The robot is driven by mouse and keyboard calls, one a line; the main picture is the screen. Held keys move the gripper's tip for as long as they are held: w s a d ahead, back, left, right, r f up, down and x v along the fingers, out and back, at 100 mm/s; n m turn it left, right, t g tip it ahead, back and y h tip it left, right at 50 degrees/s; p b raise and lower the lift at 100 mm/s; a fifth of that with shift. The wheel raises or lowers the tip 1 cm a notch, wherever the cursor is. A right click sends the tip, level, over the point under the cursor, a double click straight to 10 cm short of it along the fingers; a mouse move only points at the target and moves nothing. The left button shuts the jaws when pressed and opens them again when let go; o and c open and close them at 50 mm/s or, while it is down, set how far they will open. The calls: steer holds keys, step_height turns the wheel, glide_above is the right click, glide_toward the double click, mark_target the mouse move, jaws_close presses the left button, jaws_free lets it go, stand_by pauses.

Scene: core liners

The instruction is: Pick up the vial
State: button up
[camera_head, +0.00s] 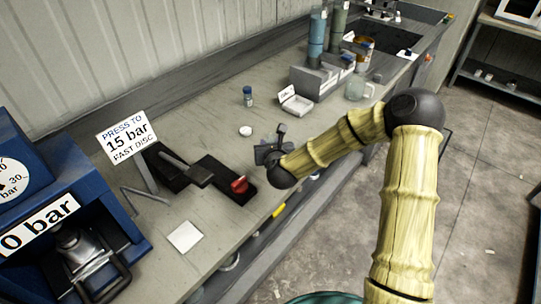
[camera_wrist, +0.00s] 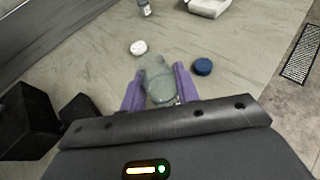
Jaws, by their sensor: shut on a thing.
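A small vial (camera_head: 248,96) with a dark blue cap and pale label stands upright on the workbench, towards the wall. Its lower part also shows at the top edge of the wrist view (camera_wrist: 145,8). My gripper (camera_head: 269,150) is nearer the bench's front edge, apart from that vial. In the wrist view its purple fingers (camera_wrist: 158,86) are shut on a grey-green rounded object (camera_wrist: 157,72). I cannot tell exactly what that object is; its lower part is hidden by the gripper.
A white disc (camera_head: 245,131) and a round blue cap (camera_wrist: 202,66) lie near my gripper. An open white box (camera_head: 295,103) and grey bins (camera_head: 318,80) stand farther back. A black tool with a red knob (camera_head: 239,184) and a blue press (camera_head: 62,215) are to the left.

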mark_target(271, 137)
step_height(271, 137, up, 3)
steer(key=shift+r, duration=0.15)
stand_by(0.7)
